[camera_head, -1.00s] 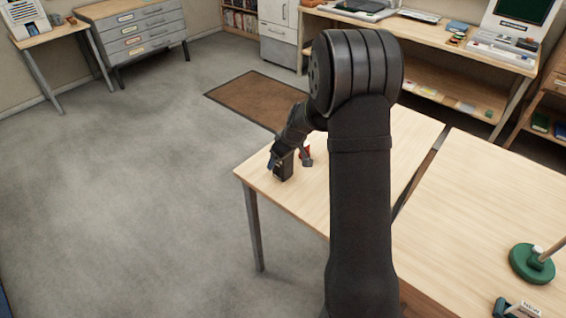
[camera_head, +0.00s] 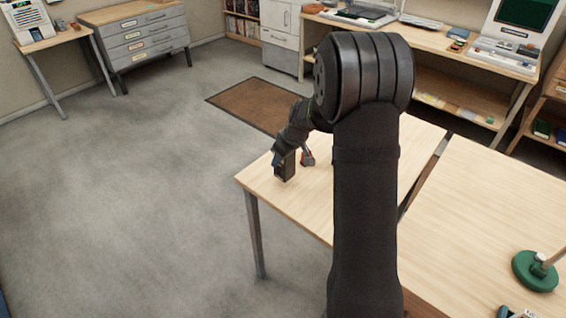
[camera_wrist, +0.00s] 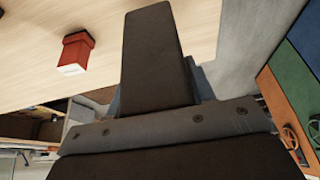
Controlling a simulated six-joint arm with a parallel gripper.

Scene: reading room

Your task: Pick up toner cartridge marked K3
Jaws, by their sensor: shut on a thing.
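A dark upright block, taken as the toner cartridge (camera_head: 286,168), is in my gripper (camera_head: 282,157) near the far left corner of the near table in the head view. My gripper is shut on it. In the wrist view a dark block (camera_wrist: 155,52) stretches away from the gripper's plate and hides what lies behind it. No K3 mark is readable. I cannot tell whether the block's lower end touches the tabletop.
A small red thing with a white label (camera_wrist: 76,52) stands on the wooden table (camera_head: 480,210), close beside the gripper in the head view. A green lamp base (camera_head: 535,271) is at the right. The tabletop between is mostly clear.

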